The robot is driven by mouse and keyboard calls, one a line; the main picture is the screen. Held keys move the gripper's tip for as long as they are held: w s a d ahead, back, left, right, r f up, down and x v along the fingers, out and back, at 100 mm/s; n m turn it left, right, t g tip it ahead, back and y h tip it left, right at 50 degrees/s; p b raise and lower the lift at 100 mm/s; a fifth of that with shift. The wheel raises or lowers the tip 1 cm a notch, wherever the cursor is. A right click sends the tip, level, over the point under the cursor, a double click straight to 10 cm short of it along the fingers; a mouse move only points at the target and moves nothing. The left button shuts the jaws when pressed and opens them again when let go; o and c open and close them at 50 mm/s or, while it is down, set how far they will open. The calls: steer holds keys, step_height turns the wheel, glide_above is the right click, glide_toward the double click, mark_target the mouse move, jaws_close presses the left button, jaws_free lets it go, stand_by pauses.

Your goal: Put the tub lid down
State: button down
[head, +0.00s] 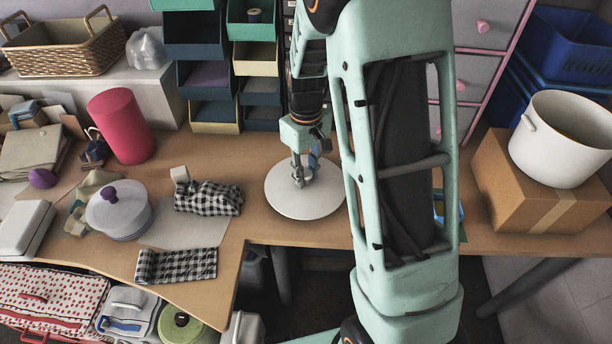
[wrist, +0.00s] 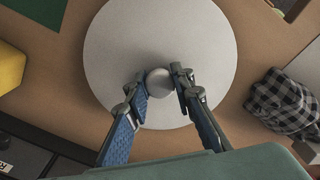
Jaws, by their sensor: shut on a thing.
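The tub lid (head: 306,203) is a flat white disc with a round knob, above or on the wooden table near its front edge. In the wrist view the lid (wrist: 195,55) lies flat under my gripper. My gripper (head: 299,180) is shut on the lid's knob (wrist: 158,82), with a finger on each side in the wrist view (wrist: 161,87). I cannot tell whether the lid touches the table. My arm hides the table to its right.
A white tub (head: 560,150) stands open on a cardboard box (head: 500,190) at right. Checked cloth (head: 208,198) lies left of the lid, with a lidded clear pot (head: 118,218) beyond. Stacked drawers (head: 215,110) stand behind.

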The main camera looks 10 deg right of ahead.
mark_target(306, 172)
steer(key=shift+f, duration=0.6)
steer(key=shift+f, duration=0.15)
steer(key=c, duration=1.7)
jaws_free()
steer(key=shift+o, duration=0.2)
step_height(306, 172, up, 12)
steer(key=p, duration=0.2)
steer(key=shift+r, duration=0.2)
steer(key=shift+w, duration=0.1)
